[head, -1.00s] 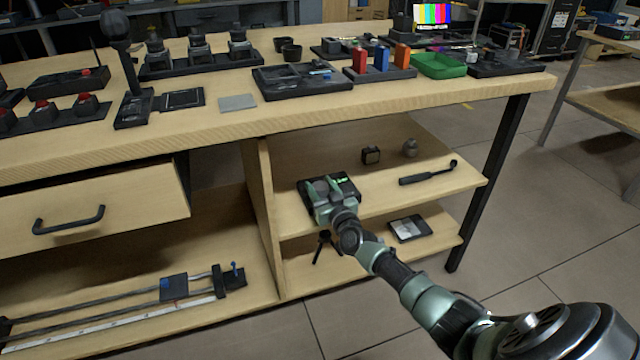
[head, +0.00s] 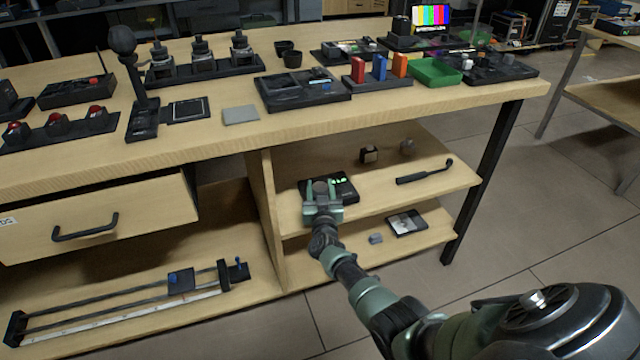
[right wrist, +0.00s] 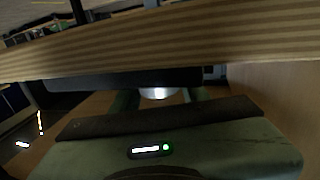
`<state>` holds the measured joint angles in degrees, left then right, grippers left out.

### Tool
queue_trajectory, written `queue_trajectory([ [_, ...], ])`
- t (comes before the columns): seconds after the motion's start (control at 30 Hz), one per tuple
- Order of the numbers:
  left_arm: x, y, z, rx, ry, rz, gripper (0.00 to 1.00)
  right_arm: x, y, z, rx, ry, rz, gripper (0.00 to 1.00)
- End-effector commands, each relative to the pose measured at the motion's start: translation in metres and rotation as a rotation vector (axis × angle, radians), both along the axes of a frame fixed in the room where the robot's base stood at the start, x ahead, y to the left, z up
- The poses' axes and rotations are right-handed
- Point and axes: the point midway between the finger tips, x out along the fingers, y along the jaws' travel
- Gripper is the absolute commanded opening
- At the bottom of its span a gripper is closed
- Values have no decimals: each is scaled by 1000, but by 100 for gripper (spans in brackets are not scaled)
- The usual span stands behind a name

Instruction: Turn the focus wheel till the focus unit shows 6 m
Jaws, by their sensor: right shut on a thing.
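The focus unit (head: 346,190) is a flat dark box on the upper shelf under the bench. Its small green display (head: 340,181) is lit, but the figures are too small to read. My right gripper (head: 322,187) is at the left part of the unit, with its fingers shut. In the right wrist view, a pale round thing (right wrist: 158,93) sits between its two green fingers. It appears to be the focus wheel, mostly hidden by the gripper. My left gripper is not in view.
The same shelf holds a small dark box (head: 369,154), a grey knob (head: 407,146) and a black-handled tool (head: 425,173). A dark tray (head: 406,223) lies on the shelf below. The bench top (head: 215,138) overhangs the gripper; an upright panel (head: 265,195) stands left.

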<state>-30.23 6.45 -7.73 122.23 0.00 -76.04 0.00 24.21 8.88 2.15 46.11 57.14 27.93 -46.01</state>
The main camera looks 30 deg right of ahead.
Motion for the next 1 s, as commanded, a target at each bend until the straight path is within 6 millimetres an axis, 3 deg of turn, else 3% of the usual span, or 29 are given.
queue_trajectory([
  [0.1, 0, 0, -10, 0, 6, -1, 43, 1, 3, -1, 7, 2, -68, 4],
  [0.23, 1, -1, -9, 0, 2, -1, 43, 1, 3, -2, 7, 1, -151, 4],
  [0.7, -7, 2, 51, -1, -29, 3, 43, 0, 1, -2, 2, 1, -354, 4],
  [1.0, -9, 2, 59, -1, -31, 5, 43, 0, 1, -1, 0, 2, -373, 4],
])
